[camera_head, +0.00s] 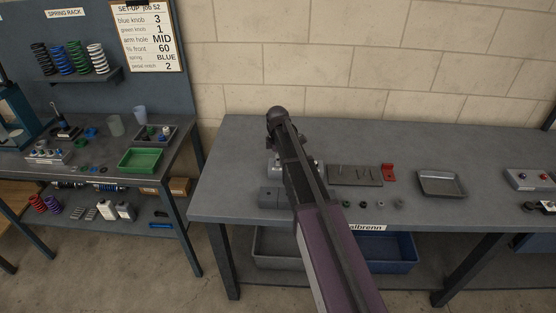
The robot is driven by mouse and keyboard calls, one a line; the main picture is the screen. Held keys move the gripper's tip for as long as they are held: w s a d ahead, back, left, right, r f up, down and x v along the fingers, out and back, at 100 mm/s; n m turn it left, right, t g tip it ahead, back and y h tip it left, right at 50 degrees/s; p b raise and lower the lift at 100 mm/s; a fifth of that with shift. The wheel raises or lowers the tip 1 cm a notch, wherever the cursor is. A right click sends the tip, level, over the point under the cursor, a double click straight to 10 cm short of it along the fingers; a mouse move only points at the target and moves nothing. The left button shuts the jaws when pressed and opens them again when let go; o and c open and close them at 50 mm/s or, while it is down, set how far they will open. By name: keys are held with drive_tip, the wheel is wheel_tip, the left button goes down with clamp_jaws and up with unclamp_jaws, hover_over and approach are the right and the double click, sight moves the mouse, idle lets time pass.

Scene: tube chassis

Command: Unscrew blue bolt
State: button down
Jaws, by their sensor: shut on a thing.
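My arm reaches out from the bottom of the view over the right-hand bench, and its dark joint stands above the middle-left of the bench top. My gripper is hidden behind the arm, so its jaws and anything between them do not show. A light metal block or fixture (274,168) peeks out on the left of the arm, below the dark joint. I cannot make out a blue bolt on it; the arm covers most of that spot.
The right bench (235,145) holds a grey block (269,197), a dark slotted plate (352,176), a red bracket (389,173), a shallow tray (442,183) and several small dark parts. A left bench has a green tray (140,159). The back right of the bench top is clear.

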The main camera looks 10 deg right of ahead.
drive_tip(key=shift+s+a+n, duration=0.1)
drive_tip(key=shift+n, duration=2.2)
drive_tip(key=c, duration=0.8)
unclamp_jaws()
drive_tip(key=shift+r+p, duration=0.95)
